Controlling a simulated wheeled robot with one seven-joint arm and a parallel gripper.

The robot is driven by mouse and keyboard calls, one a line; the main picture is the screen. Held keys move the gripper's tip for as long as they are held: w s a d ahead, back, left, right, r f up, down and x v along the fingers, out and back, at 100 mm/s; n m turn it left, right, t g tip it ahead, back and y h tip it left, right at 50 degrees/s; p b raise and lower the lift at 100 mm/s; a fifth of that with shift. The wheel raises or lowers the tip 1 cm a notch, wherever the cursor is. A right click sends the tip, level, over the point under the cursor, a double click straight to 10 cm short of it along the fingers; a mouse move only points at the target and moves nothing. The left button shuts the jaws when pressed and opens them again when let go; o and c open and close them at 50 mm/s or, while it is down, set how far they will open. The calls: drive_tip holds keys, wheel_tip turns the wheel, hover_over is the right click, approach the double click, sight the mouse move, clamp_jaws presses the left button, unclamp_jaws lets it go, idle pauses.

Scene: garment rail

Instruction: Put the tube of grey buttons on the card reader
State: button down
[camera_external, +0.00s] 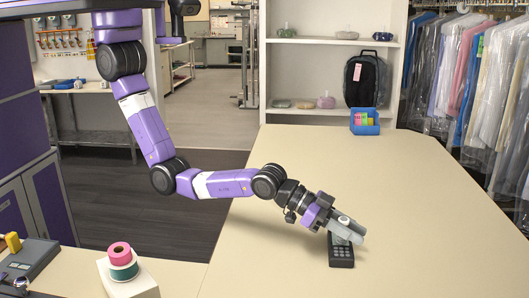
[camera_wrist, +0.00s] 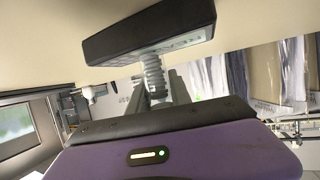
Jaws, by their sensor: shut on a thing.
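The card reader (camera_external: 341,254) is dark with a keypad and lies on the pale table. It also shows in the wrist view at the top (camera_wrist: 150,30). My gripper (camera_external: 348,231) is low over the reader's far end, tilted down to the right. It is shut on the tube of grey buttons (camera_wrist: 153,74), a ribbed grey column in the wrist view. The tube's far end meets the reader's face there; I cannot tell if they touch. In the external view the tube is mostly hidden by the fingers.
A blue bin (camera_external: 365,123) with coloured cards stands at the table's far edge. Pink and green rolls (camera_external: 121,258) sit on a white box at the front left. Bagged garments (camera_external: 480,80) hang at the right. The table around the reader is clear.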

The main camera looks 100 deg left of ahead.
drive_tip(key=shift+f, duration=0.15)
drive_tip(key=c, duration=1.2)
unclamp_jaws()
drive_tip(key=shift+o, duration=0.2)
drive_tip(key=shift+r, duration=0.2)
drive_tip(key=shift+s, duration=0.15)
drive_tip(key=v, duration=1.1)
drive_tip(key=shift+s+r+b, duration=0.2)
drive_tip(key=shift+s+b, duration=0.15)
drive_tip(key=shift+b, duration=0.05)
drive_tip(key=shift+a, duration=0.1)
